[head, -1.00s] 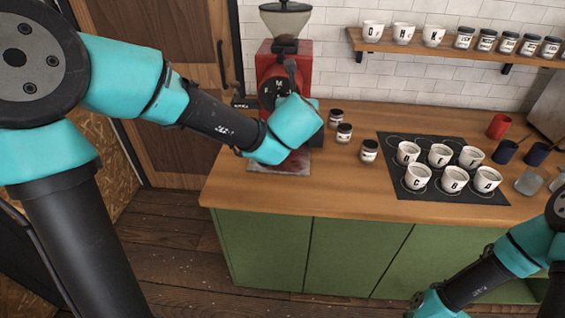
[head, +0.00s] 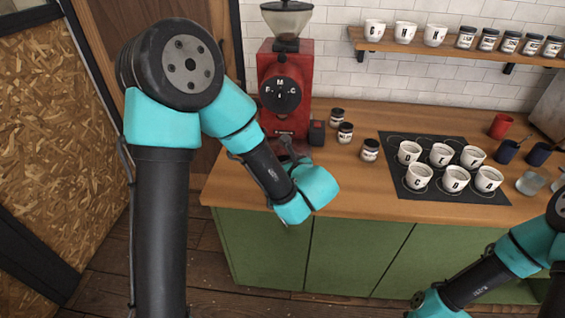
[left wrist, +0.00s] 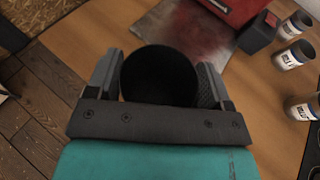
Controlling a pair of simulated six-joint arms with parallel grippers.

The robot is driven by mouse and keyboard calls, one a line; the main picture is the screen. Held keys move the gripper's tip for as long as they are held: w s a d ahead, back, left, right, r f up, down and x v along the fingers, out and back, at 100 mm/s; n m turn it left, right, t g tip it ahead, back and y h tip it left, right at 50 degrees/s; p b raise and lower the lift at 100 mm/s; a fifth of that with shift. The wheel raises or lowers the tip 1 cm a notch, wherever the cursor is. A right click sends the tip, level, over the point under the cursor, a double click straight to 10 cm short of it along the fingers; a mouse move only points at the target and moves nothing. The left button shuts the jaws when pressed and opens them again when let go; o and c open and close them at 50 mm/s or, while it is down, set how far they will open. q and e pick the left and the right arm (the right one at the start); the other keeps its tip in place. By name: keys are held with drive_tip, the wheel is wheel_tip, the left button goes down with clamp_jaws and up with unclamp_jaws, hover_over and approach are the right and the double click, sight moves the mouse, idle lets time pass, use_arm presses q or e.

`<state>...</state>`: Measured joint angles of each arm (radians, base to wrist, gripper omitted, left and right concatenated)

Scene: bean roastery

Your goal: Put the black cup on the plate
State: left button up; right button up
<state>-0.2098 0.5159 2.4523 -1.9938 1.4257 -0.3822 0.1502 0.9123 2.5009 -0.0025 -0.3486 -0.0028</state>
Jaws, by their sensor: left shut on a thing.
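A round black thing (left wrist: 158,75), which looks like the black cup, sits between the two grey fingers of my left gripper (left wrist: 156,80) in the left wrist view. The gripper is shut on it. In the head view my left wrist, in turquoise, is over the counter's front left edge and mostly hides the gripper and what it holds. I cannot make out a separate plate in either view. My right arm comes in at the lower right of the head view, with its gripper outside the picture.
A red grinder (head: 285,92) stands behind my left wrist. Dark jars (head: 345,133) stand to its right. A black mat (head: 400,142) holds several white lettered cups (head: 442,154). A red cup (head: 500,126) and dark blue cups (head: 506,151) stand at the right. The counter's front middle (head: 355,190) is clear.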

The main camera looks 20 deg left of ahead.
use_arm(q)
drive_tip(key=shift+w, duration=0.1)
drive_tip(key=w+a, duration=0.3)
drive_tip(key=w, duration=0.4)
drive_tip(key=w+a+f, duration=0.1)
drive_tip(key=w+a, duration=0.2)
drive_tip(key=w, duration=0.3)
drive_tip(key=shift+w+f, duration=0.2)
drive_tip(key=shift+w, duration=0.2)
drive_tip(key=shift+a, duration=0.1)
drive_tip(key=shift+w+a+f, duration=0.1)
drive_tip(key=shift+w+f, duration=0.1)
drive_tip(key=shift+f, duration=0.7)
drive_tip(key=shift+w+f, duration=0.15)
drive_tip(key=shift+f, duration=0.75)
drive_tip(key=shift+f, duration=0.1)
drive_tip(key=o, duration=1.1)
drive_tip(key=shift+c, duration=0.2)
